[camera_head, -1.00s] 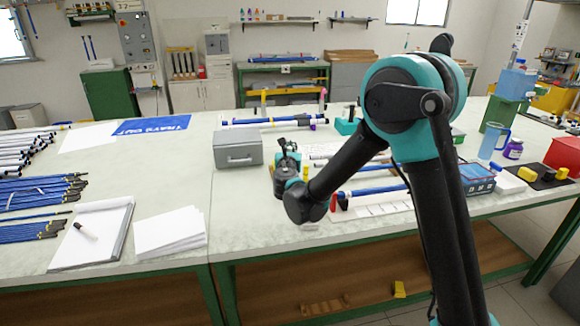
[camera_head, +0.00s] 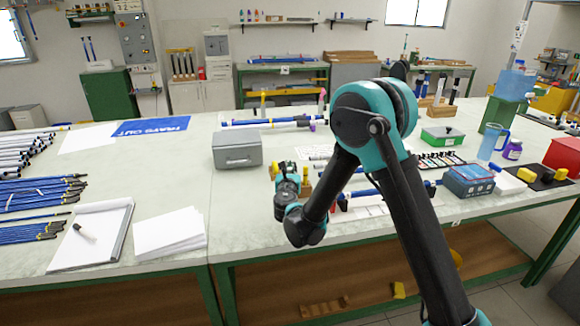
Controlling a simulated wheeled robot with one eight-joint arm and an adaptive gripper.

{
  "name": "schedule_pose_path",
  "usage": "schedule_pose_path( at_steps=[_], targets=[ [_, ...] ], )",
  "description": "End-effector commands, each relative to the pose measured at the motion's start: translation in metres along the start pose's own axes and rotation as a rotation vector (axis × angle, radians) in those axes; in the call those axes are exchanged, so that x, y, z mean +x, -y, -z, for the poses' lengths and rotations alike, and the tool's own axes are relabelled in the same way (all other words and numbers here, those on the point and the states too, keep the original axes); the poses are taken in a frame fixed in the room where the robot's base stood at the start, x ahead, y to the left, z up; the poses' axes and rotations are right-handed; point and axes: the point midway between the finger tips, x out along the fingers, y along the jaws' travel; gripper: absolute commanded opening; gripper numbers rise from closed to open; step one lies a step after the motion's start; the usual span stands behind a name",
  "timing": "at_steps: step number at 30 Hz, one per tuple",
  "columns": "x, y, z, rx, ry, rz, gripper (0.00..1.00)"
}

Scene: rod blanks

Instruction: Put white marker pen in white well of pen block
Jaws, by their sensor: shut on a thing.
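My gripper (camera_head: 285,170) is low over the middle of the bench, to the right of the grey metal box. It points away from the camera, and my wrist hides most of its fingers. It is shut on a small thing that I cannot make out. A small yellow patch shows at its left side. I cannot pick out the white marker pen for sure. I cannot identify the pen block or its white well either; my arm covers part of the bench there.
A grey metal box (camera_head: 237,149) stands left of my gripper. Blue rods (camera_head: 270,122) lie behind. A blue-grey box (camera_head: 468,180), a green tray (camera_head: 442,136) and a purple jar (camera_head: 513,149) stand right. A notepad (camera_head: 112,226) and paper stack (camera_head: 170,232) lie on clear bench front left.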

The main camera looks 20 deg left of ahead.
Motion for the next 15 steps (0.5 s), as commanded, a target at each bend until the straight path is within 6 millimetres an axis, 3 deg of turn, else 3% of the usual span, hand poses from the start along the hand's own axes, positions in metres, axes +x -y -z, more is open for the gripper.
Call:
schedule_pose_path(
  at_steps=[2,3,7,15],
  targets=[
    [0.0002,-0.0001,0.0025,0.000,0.000,0.000,0.00],
    [0.0002,-0.0001,0.0019,0.000,0.000,0.000,0.15],
    [0.0002,-0.0001,0.0018,0.000,0.000,0.000,0.31],
    [0.0001,-0.0001,0.0015,0.000,0.000,0.000,0.32]
  ],
)
